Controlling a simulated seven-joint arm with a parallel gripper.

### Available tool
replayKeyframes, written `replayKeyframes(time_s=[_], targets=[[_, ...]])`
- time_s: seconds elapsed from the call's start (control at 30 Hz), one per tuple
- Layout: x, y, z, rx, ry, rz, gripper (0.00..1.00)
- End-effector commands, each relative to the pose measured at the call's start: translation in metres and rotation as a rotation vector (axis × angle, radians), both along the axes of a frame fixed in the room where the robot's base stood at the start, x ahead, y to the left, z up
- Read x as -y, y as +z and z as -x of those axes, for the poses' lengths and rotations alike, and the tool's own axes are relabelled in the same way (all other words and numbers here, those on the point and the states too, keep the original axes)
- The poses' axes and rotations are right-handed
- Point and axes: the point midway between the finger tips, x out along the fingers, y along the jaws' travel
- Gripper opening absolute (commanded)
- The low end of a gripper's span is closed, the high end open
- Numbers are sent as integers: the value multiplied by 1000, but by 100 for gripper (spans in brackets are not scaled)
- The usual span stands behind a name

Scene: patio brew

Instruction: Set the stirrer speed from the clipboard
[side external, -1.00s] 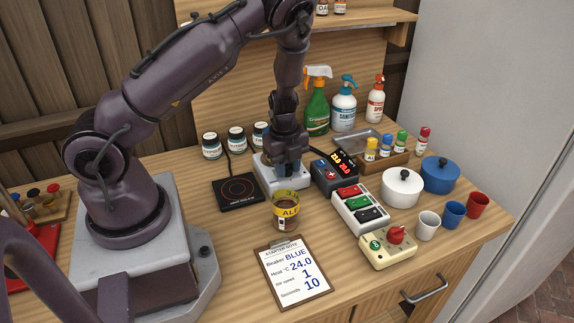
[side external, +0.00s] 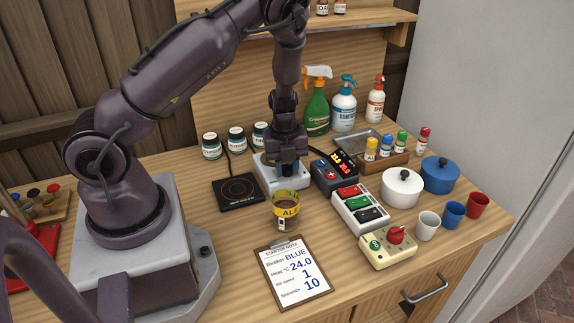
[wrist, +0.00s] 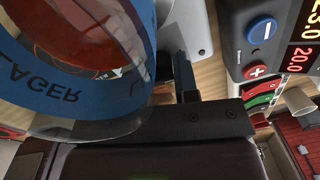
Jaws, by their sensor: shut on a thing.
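The clipboard (side external: 296,277) lies flat at the front; its note reads Beaker BLUE, Heat 24.0, Stir speed 1, Seconds 10. The light grey stirrer (side external: 268,177) stands at the middle of the bench; part of it shows in the wrist view (wrist: 196,22). A clear beaker with a blue LAGER band (wrist: 40,82) fills the left of the wrist view, close to the camera. My gripper (side external: 289,170) points down at the stirrer's front, beside the beaker, shut on what seems to be the stirrer knob. The knob and its setting are hidden.
A dark heater box (side external: 334,176) with 23.0 and 20.0 on its display stands just right of the stirrer. A yellow-banded beaker (side external: 287,211) stands in front. A black hot plate (side external: 239,192) is left; a switch box (side external: 359,208) is right.

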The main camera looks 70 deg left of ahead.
Motion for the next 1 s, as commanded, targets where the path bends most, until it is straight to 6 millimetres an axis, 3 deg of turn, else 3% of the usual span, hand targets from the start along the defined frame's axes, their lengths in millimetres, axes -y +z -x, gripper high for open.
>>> replayKeyframes(time_s=[0.1, 0.13, 0.23, 0.63, 1.0], targets=[[-1, 0, 4, -8, 4, 1, 5], [-1, 0, 4, -8, 4, 1, 31], [-1, 0, 3, -7, 4, 2, 52], [-1, 9, 1, 1, 0, -2, 52], [-1, 85, 4, 2, 0, 1, 52]])
